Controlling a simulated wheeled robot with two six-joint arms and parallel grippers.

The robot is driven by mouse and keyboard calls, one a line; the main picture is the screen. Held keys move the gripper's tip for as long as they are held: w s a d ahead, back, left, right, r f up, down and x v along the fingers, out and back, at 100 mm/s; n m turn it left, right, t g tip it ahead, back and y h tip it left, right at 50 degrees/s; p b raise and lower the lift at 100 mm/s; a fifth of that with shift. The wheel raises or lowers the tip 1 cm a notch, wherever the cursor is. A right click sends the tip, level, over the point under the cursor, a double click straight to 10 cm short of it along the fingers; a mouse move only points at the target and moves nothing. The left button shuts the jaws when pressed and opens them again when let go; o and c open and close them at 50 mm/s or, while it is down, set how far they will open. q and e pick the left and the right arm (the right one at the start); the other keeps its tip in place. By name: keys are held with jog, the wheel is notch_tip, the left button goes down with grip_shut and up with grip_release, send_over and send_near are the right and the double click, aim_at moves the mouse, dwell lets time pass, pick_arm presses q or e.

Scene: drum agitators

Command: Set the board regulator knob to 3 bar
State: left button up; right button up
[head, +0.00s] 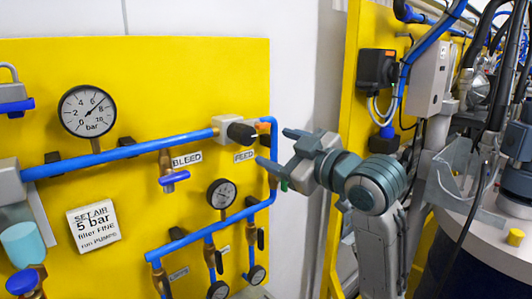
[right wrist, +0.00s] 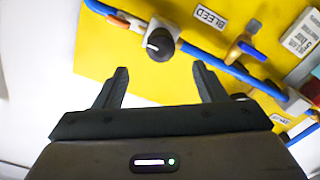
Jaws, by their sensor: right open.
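The regulator is a pale block with a black round knob (head: 241,132) on the blue pipe of the yellow board. In the right wrist view the knob (right wrist: 160,45) faces the camera, with a white mark toward its left side. My right gripper (head: 274,148) is open and empty, to the right of the knob and apart from it. In the right wrist view the knob lies beyond the gap between the fingertips (right wrist: 160,73). The large round gauge (head: 87,110) marked bar has its needle toward the upper right. My left gripper is out of view.
A sign (head: 94,225) on the board reads SET AIR 5 bar. A blue-handled valve (head: 174,179) sits below the BLEED label, left of the knob. A small gauge (head: 221,194) and lower pipes are below. A second yellow panel (head: 350,110) stands behind my right arm.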

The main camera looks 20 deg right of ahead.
jog(key=shift+s+d, duration=0.15)
jog(key=shift+s, duration=0.55)
